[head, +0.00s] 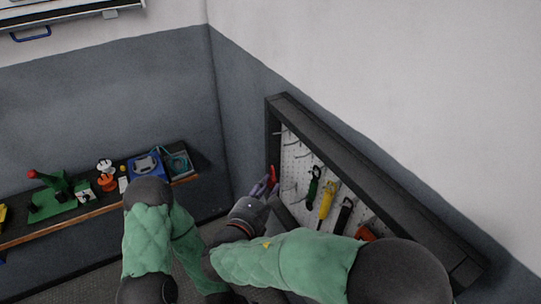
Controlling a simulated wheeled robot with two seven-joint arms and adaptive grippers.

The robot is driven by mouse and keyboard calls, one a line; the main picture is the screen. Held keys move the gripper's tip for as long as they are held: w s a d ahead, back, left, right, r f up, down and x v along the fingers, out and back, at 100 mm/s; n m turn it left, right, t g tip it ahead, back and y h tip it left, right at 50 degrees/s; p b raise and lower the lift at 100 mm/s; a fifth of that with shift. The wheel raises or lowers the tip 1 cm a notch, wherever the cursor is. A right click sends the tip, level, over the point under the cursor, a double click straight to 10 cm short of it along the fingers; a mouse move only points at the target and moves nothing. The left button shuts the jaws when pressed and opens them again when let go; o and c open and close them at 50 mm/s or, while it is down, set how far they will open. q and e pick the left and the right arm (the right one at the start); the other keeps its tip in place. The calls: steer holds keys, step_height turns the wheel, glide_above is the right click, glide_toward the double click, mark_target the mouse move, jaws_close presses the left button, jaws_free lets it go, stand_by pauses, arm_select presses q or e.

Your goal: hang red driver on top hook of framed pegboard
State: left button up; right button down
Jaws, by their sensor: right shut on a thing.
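The framed pegboard (298,156) hangs on the right wall, a white perforated panel in a deep dark frame. Several bare hooks stick out near its left end, the top hook (286,133) highest. My right gripper (264,186) is shut on the red driver (273,174), in front of the board's left part and below the top hook. The driver's red part points up; its lower part is hidden by the gripper. I cannot tell whether it touches the board. My left arm is folded at lower left; its gripper does not show.
A green-handled tool (313,186), a yellow tool (327,200), a black tool (344,214) and an orange tool (366,234) hang right of the driver. A dark bench (196,166) along the left wall holds several devices. The frame's thick top edge (370,170) juts out.

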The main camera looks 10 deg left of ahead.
arm_select(q)
steer(key=shift+w+d+r+p, duration=0.15)
steer(key=shift+w+r+p, duration=0.15)
steer(key=shift+w+r, duration=0.3)
arm_select(e)
steer(key=shift+w+a+r, duration=0.1)
steer(key=shift+a+r, duration=0.1)
steer(key=shift+r, duration=0.25)
steer(key=shift+w+a+r, duration=0.1)
steer(key=shift+a+r, duration=0.05)
steer(key=shift+r, duration=0.25)
arm_select(q)
steer(key=shift+s, duration=0.15)
arm_select(e)
steer(key=shift+d, duration=0.1)
